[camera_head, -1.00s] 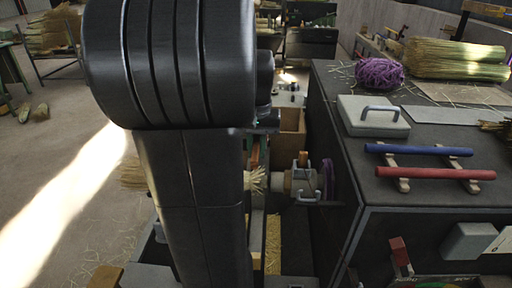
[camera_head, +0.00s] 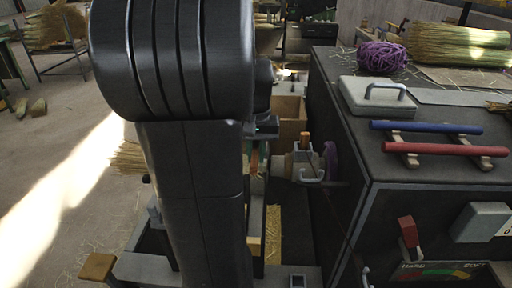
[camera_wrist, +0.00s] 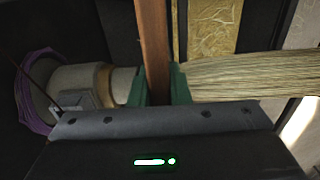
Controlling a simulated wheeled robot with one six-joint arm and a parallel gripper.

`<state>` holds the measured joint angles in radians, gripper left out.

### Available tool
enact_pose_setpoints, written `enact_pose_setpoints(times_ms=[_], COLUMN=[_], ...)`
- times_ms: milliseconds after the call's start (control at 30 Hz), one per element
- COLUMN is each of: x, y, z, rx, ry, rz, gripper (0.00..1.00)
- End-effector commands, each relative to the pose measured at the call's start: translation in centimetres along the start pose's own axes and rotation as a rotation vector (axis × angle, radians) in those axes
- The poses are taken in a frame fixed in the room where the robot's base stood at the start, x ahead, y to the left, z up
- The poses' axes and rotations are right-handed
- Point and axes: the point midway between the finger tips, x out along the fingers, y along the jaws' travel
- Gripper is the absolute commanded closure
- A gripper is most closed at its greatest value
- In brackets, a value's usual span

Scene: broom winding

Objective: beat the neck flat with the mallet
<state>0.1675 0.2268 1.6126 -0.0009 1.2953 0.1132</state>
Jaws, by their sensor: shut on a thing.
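My gripper (camera_wrist: 160,88) has green fingers closed on a flat reddish-brown wooden handle (camera_wrist: 153,40), which I take for the mallet's. The handle also shows in the head view (camera_head: 254,160). The mallet's head cannot be made out. The broom's straw bundle (camera_wrist: 250,76) lies level to the right in the wrist view. Its narrow neck end is at the right green finger, and the fingers partly hide it; I cannot tell whether they touch. In the head view the straw (camera_head: 128,157) shows left of my arm, which hides the neck.
A pale round chuck (camera_wrist: 80,83) with a purple cord spool (camera_wrist: 30,95) behind it stands left of the gripper in the wrist view. The dark bench (camera_head: 345,150) at right carries a grey lidded box (camera_head: 376,97), blue (camera_head: 426,127) and red (camera_head: 445,149) bars, and purple twine (camera_head: 382,55).

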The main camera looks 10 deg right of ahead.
Motion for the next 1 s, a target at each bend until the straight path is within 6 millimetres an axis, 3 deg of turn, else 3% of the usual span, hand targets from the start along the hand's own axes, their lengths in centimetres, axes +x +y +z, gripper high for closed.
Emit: enact_pose_setpoints(times_ms=[33, 133, 500, 833, 1000], x=[2.0, 4.3, 0.4, 0.3, -1.4], y=[0.0, 0.0, 0.0, 0.0, 0.2], z=[0.0, 0.0, 0.0, 0.0, -0.1], rx=[0.000, 0.000, 0.000, -0.001, -0.023], ry=[0.000, 0.000, 0.002, 0.002, -0.002], rz=[0.000, 0.000, 0.000, 0.000, 0.001], gripper=[1.00, 1.00, 1.00, 1.00, 1.00])
